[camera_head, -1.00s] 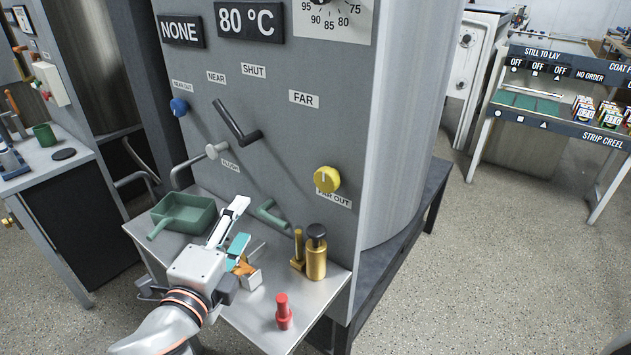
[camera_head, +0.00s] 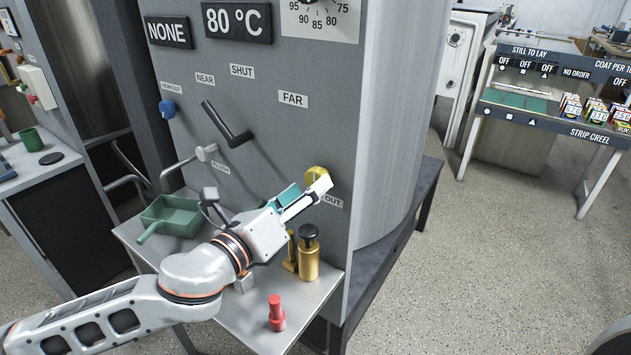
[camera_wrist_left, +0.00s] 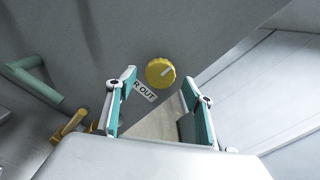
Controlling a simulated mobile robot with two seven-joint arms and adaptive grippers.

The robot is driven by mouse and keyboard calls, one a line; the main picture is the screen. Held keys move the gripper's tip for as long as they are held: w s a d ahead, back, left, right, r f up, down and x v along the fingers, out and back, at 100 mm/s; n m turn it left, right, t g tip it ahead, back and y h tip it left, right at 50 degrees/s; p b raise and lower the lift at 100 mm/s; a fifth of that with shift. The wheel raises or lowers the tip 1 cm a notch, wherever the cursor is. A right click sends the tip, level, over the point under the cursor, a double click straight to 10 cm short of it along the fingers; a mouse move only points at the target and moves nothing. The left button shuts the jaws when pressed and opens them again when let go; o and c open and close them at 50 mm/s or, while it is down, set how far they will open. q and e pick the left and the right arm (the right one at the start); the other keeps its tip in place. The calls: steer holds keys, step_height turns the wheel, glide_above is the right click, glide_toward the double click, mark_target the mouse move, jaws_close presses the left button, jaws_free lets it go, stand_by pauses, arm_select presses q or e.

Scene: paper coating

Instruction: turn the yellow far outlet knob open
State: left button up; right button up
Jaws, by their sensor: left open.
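The yellow far outlet knob (camera_head: 315,173) is on the grey panel's lower right, partly hidden behind my left gripper's fingers. In the left wrist view the knob (camera_wrist_left: 160,72) shows whole, with a pale pointer line slanting up to the right. Its label, partly covered, reads "R OUT" there. My left gripper (camera_head: 308,192) is open and empty, its teal-padded fingers pointing toward the knob. In the left wrist view the two fingertips of the gripper (camera_wrist_left: 160,87) stand apart, with the knob ahead between them; I see no contact. My right gripper is not in view.
A black lever (camera_head: 228,124) and a grey flush handle (camera_head: 205,152) stick out left of the knob. A small steel shelf (camera_head: 235,318) below holds a green scoop tray (camera_head: 172,216), a brass canister (camera_head: 309,255) and a red plunger-like piece (camera_head: 276,312). A blue knob (camera_head: 167,109) is upper left.

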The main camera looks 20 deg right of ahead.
mark_target(313, 174)
arm_select(q)
steer(key=shift+x, duration=1.95)
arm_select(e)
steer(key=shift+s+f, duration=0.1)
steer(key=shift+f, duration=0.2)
arm_select(q)
steer(key=c, duration=1.1)
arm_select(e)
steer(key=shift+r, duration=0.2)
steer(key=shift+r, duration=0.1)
